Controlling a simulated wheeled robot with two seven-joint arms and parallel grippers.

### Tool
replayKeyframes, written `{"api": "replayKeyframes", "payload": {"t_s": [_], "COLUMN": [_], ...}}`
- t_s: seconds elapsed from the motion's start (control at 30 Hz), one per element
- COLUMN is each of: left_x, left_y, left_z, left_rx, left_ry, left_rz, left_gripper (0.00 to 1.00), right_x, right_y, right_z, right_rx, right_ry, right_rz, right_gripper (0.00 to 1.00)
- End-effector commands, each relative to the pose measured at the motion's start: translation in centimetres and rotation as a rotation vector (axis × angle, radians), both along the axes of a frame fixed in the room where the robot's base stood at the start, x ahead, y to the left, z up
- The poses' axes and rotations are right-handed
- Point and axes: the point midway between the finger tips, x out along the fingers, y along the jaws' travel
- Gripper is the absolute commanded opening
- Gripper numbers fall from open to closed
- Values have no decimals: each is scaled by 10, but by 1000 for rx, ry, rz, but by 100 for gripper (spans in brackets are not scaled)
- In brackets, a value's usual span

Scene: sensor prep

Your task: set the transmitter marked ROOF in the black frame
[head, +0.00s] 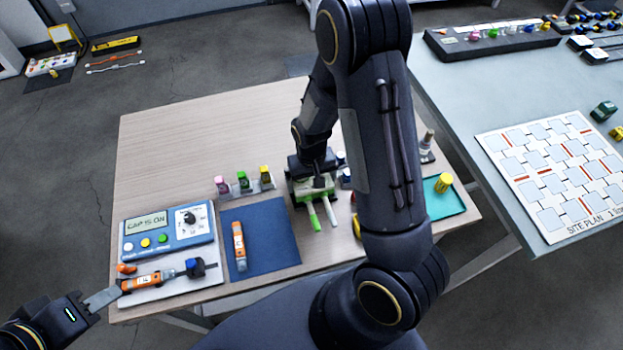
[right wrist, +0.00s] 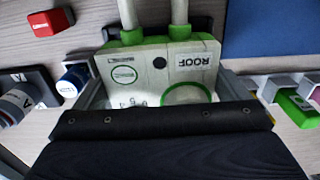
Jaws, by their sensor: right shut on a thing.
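The transmitter marked ROOF (right wrist: 160,70) is a white and green box with two pale rods. In the right wrist view it sits between the grey fingers of my right gripper (right wrist: 165,100), which is shut on it. In the head view the transmitter (head: 303,188) is over the middle of the wooden table, rods toward me, partly hidden by my right gripper (head: 312,174). I cannot tell whether it touches the table. I cannot make out the black frame for certain. My left gripper (head: 104,297) is at the table's near left corner, beside an orange sensor (head: 146,282); its opening is unclear.
A blue calibrator (head: 166,233) stands on the left. A blue mat (head: 284,232) carries another orange sensor (head: 239,246). A grey holder (head: 262,186) with coloured pieces stands left of the transmitter. A teal tray (head: 455,205) is to the right. The table's back left is clear.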

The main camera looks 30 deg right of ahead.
Motion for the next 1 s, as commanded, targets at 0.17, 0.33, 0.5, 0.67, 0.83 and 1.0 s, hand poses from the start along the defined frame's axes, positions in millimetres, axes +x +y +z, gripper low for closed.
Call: {"api": "replayKeyframes", "payload": {"t_s": [0.17, 0.33, 0.5, 0.67, 0.83, 1.0], "left_x": [0, 0, 0, 0, 0, 0], "left_y": [0, 0, 0, 0, 0, 0], "left_z": [0, -3, -8, -10, -10, -10], "left_rx": [0, 0, 0, 0, 0, 0], "left_ry": [0, 0, 0, 0, 0, 0], "left_rz": [0, 0, 0, 0, 0, 0], "left_gripper": [36, 36, 36, 36, 36, 36], "right_x": [0, 0, 0, 0, 0, 0], "right_y": [0, 0, 0, 0, 0, 0], "right_z": [0, -3, -8, -10, -10, -10], "right_rx": [0, 0, 0, 0, 0, 0], "right_ry": [-1, -1, -1, -1, -1, -1], "right_rz": [0, 0, 0, 0, 0, 0], "right_gripper": [62, 62, 62, 62, 62, 62]}}
